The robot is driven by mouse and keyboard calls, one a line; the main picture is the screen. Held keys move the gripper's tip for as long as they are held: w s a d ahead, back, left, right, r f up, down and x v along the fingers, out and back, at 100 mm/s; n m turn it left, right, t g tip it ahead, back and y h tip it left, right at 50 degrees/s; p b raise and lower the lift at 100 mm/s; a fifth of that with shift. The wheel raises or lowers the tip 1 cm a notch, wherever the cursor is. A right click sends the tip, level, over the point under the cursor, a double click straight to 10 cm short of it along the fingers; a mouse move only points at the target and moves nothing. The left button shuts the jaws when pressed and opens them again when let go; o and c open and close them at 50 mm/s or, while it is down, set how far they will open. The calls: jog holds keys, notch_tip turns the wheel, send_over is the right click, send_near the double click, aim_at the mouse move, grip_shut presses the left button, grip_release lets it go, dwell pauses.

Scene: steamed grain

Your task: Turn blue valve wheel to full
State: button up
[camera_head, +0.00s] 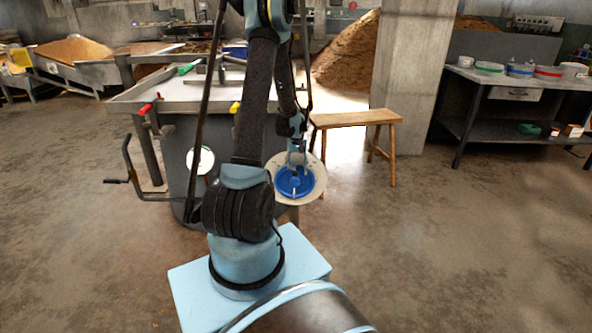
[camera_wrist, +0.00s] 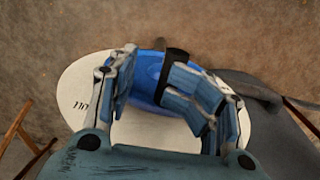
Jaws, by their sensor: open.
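The blue valve wheel (camera_head: 285,186) is in front of a pale round dial plate (camera_head: 316,187), right of my arm in the head view. My gripper (camera_head: 297,160) is at the wheel's upper part and covers some of it. In the wrist view the blue wheel (camera_wrist: 148,72) shows between and behind the open fingers of my gripper (camera_wrist: 162,90). A dark piece sits by the right finger; I cannot tell whether the fingers touch the wheel. Dark lettering on the dial plate (camera_wrist: 72,88) is too small to read surely. The wheel's setting is unclear.
A grey table (camera_head: 190,95) with tools stands behind the wheel. A black hand crank (camera_head: 130,165) and a white round gauge (camera_head: 203,160) are left of my arm. A wooden bench (camera_head: 355,118) stands behind right. The floor at right is clear.

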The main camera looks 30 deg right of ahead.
grip_shut()
dwell(0.3)
grip_release()
dwell(0.3)
jog(key=shift+s+r, duration=0.35)
jog(key=shift+r, duration=0.1)
jog(key=w+a+r, duration=0.1)
jog(key=a+r, duration=0.1)
jog(key=r, duration=0.7)
jog(key=w+a+r, duration=0.1)
jog(key=r, duration=0.9)
jog(key=shift+w+a+r, duration=0.2)
jog(key=shift+a, duration=0.2)
dwell(1.1)
